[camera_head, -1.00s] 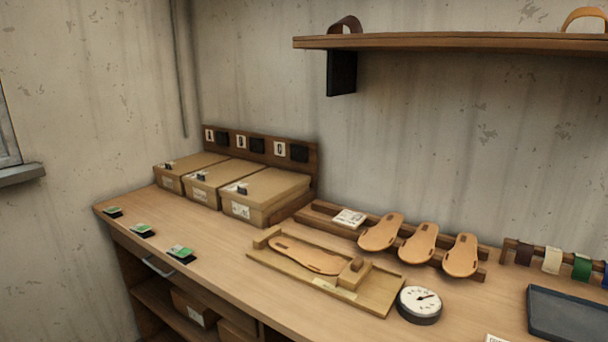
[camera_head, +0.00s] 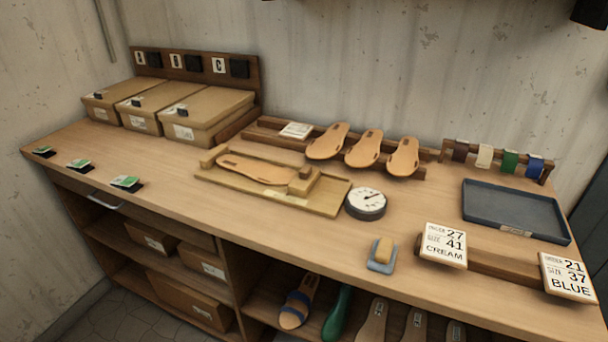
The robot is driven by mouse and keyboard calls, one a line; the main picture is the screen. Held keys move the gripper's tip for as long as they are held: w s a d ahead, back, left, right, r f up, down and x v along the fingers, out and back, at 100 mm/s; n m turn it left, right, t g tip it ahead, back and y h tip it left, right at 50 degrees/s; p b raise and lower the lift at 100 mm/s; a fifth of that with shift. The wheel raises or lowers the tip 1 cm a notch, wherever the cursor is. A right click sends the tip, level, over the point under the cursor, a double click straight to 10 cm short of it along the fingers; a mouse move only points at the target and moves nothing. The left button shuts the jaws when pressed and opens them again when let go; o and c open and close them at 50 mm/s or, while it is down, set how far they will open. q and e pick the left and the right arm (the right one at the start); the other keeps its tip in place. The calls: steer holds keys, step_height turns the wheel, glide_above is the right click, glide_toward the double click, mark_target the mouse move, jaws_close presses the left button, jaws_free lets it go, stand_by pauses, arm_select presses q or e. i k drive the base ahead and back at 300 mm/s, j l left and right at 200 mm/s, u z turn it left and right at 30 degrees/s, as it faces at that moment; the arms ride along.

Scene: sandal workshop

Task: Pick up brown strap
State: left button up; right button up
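The brown strap (camera_head: 460,151) hangs at the left end of a small wooden strap rack at the back right of the workbench. To its right on the same rack hang a cream strap (camera_head: 485,157), a green strap (camera_head: 510,161) and a blue strap (camera_head: 535,167). Neither of my grippers shows in the head view.
A dark tray (camera_head: 515,210) lies in front of the rack. Sole blanks (camera_head: 365,149), a wooden jig (camera_head: 325,200) and a round gauge (camera_head: 366,204) stand to the left. Order cards (camera_head: 443,246) stand at the front edge. Three boxes (camera_head: 205,112) sit at the back left.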

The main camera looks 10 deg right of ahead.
mark_target(461, 147)
steer(key=z, duration=1.25)
